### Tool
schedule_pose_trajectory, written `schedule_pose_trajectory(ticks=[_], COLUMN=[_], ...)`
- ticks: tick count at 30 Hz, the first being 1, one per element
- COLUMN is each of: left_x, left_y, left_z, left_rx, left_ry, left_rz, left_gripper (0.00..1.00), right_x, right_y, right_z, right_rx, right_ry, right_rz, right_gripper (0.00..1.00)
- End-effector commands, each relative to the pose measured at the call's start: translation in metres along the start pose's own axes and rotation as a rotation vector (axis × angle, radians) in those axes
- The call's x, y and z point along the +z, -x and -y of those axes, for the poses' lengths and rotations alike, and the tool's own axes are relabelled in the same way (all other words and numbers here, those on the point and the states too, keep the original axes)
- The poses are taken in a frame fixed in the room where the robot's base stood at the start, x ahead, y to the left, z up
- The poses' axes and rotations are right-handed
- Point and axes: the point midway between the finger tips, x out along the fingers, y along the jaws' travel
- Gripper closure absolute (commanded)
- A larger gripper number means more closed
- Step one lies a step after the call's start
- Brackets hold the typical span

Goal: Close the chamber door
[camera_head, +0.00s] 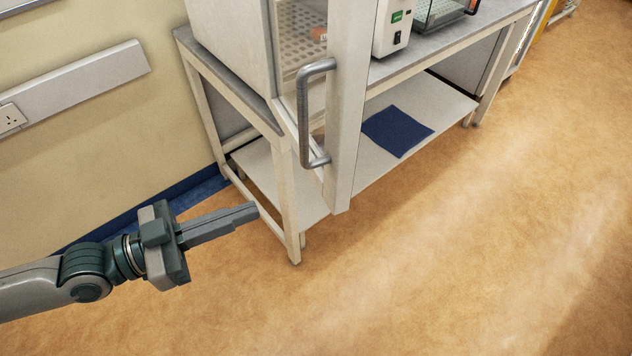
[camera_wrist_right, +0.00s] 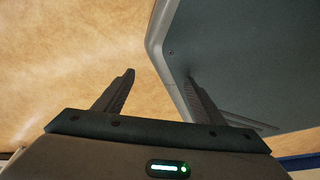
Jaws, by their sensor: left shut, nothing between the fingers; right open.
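The chamber (camera_head: 232,45) is a white box on the bench at the upper middle of the head view. Its door (camera_head: 350,110) stands open, swung out toward me and seen nearly edge-on, with a grey bar handle (camera_head: 304,115) on its left face. Through the gap a perforated shelf shows inside. My left gripper (camera_head: 252,211) is shut and empty, low and left of the door, apart from the handle. My right gripper (camera_wrist_right: 160,75) is open and empty in the right wrist view, and it is not in the head view.
The bench (camera_head: 185,42) has a lower shelf with a dark blue cloth (camera_head: 397,131). A white device (camera_head: 393,28) and a glass-sided box stand right of the door. A dark panel (camera_wrist_right: 240,60) I cannot identify lies by the right gripper. The floor at right is clear.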

Motion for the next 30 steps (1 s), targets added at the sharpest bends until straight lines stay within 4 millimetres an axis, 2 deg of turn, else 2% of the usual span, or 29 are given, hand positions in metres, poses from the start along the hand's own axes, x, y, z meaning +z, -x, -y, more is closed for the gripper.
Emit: schedule_pose_trajectory(ticks=[8, 12, 16, 30], left_x=[-0.003, -0.004, -0.005, -0.005], left_y=[-0.014, -0.023, -0.039, -0.097], left_z=[0.000, 0.000, 0.000, 0.000], left_rx=[0.000, 0.000, 0.000, -0.001], left_ry=[0.001, 0.003, 0.003, 0.002], left_rz=[-0.001, -0.002, -0.003, -0.003], left_gripper=[1.00, 1.00, 1.00, 1.00], right_x=[0.046, 0.079, 0.069, 0.057], right_y=[0.015, 0.024, 0.036, 0.073], right_z=[-0.001, -0.013, -0.010, -0.008], right_rx=[0.002, 0.014, 0.011, 0.008], right_ry=[-0.003, -0.005, -0.005, -0.004], right_rz=[0.096, 0.172, 0.160, 0.155], right_gripper=[0.36, 0.36, 0.36, 0.36])
